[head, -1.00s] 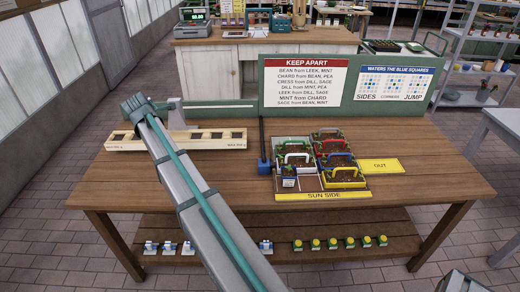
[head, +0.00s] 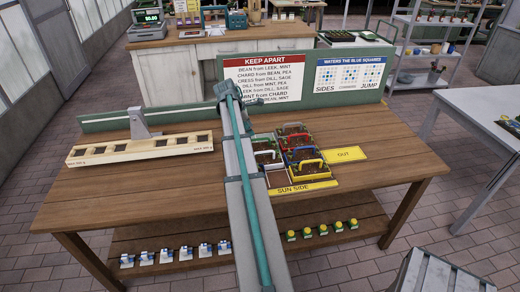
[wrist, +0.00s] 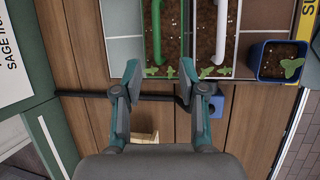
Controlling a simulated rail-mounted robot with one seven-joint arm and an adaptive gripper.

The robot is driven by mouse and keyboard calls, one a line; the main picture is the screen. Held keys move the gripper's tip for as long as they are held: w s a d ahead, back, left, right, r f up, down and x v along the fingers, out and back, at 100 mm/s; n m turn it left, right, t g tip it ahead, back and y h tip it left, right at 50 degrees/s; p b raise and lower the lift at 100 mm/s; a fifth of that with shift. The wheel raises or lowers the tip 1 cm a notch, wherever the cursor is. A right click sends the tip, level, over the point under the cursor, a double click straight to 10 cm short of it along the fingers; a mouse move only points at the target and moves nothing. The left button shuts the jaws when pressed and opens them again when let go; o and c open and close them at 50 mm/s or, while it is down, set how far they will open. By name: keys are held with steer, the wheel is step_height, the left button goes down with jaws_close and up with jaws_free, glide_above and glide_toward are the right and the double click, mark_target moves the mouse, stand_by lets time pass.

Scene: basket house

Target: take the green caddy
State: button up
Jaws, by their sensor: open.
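In the wrist view, the green caddy shows as a soil-filled box with a green handle (wrist: 157,35) running lengthwise and seedlings at its near end. Beside it on the right is a caddy with a white handle (wrist: 221,30). My gripper (wrist: 159,76) is open and empty, its fingers apart around the line of the green handle, near that caddy's near end. I cannot tell its height above the caddy. In the head view, the green handle (head: 264,139) shows just right of my arm, which hides part of the caddy group.
Red, blue and yellow-handled caddies (head: 305,170) stand close by on the right. A blue pot (wrist: 271,72) with a seedling and a blue block (wrist: 216,104) on a dark bar are near. A yellow OUT mat (head: 347,154) is bare. A sign board (head: 261,82) stands behind.

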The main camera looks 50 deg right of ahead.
mark_target(257, 140)
steer(key=shift+w+p+x, duration=0.2)
steer(key=shift+p+x, duration=1.5)
steer(key=shift+x, duration=3.2)
jaws_close()
